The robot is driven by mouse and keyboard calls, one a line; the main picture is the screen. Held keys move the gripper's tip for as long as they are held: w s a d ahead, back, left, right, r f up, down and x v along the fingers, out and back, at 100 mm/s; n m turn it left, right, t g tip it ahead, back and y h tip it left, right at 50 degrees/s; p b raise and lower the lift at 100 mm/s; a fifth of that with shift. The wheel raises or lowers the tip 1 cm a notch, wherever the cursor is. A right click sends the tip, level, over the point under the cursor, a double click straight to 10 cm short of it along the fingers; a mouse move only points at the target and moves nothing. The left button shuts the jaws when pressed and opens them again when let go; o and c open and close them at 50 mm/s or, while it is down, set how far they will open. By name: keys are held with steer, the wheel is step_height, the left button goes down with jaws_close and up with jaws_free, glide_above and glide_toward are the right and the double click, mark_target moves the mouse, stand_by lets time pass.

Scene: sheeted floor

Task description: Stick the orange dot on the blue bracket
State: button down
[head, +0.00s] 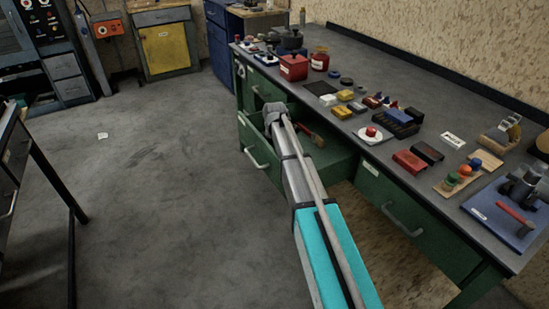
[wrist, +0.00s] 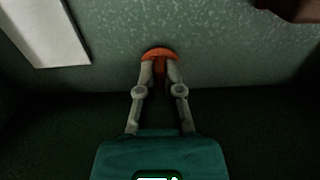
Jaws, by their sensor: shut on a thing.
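My gripper (wrist: 160,66) is shut on a small rounded orange-red thing (wrist: 158,52), which looks like the orange dot. It shows at the fingertips in the wrist view, against or just in front of a green speckled surface (wrist: 230,55); I cannot tell whether it touches. In the head view my arm reaches to the open green drawer (head: 330,160) of the bench, and the fingers and the dot cannot be made out there. I cannot pick out a blue bracket for certain in either view.
The grey bench top (head: 375,70) holds many small objects, among them a red box (head: 293,67), a dark blue holder (head: 398,121) and a blue plate (head: 490,215). A red-handled thing (head: 312,136) lies in the drawer. The floor (head: 170,170) to the left is mostly clear.

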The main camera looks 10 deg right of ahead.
steer(key=shift+r+p, duration=1.65)
steer(key=shift+r, duration=0.1)
steer(key=shift+r+p, duration=0.25)
steer(key=shift+p, duration=0.05)
steer(key=shift+r+p, duration=1.9)
steer(key=shift+r, duration=0.2)
step_height(320, 180, up, 28)
steer(key=p, duration=2.8)
steer(key=shift+d, duration=0.15)
